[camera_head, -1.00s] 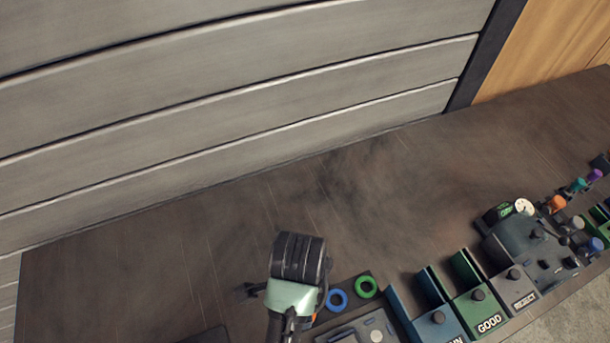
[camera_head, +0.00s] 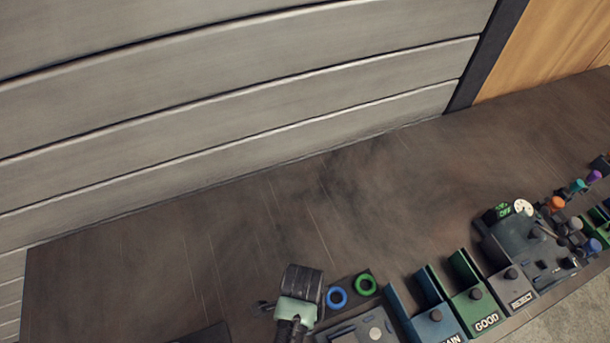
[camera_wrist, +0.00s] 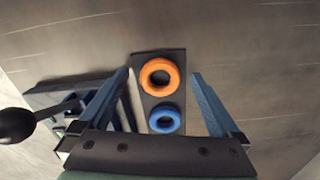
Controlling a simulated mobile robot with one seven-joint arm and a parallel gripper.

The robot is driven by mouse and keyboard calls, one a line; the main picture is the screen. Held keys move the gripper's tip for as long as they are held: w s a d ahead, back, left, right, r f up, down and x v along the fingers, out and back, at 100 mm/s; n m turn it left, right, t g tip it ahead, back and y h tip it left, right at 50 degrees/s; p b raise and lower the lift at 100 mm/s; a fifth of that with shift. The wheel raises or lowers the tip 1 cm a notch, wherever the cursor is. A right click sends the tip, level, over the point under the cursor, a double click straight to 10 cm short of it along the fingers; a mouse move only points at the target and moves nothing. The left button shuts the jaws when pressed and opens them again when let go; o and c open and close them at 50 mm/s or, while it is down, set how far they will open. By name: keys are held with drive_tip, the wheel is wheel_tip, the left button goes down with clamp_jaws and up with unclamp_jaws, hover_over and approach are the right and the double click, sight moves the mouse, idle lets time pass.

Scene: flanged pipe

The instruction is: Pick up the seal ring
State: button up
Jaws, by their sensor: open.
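Ring-shaped pieces lie on a dark tray (camera_wrist: 150,56); which one is the seal ring I cannot tell. In the wrist view, an orange ring (camera_wrist: 147,83) appears between the fingertips of my open, empty gripper (camera_wrist: 161,74). A blue ring (camera_wrist: 152,121) lies just nearer the palm. The fingers stand either side of the tray in the picture; their height above it is unclear. In the head view, my gripper (camera_head: 300,285) is left of the blue ring (camera_head: 328,298) and a green ring (camera_head: 358,285). The orange ring is not visible there; the green is not visible in the wrist view.
Bins (camera_head: 463,302) labelled GOOD and REJECT, a blue bin (camera_head: 420,318) and a gauge device (camera_head: 530,250) stand to the right. A flat dark fixture (camera_head: 365,327) sits just below the rings. The bench (camera_head: 240,240) behind and left is largely clear, up to a panelled wall.

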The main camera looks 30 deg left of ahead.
drive_tip(key=c, duration=1.4)
wheel_tip(320, 180, up, 13)
drive_tip(key=p, duration=0.3)
drive_tip(key=shift+f, duration=0.1)
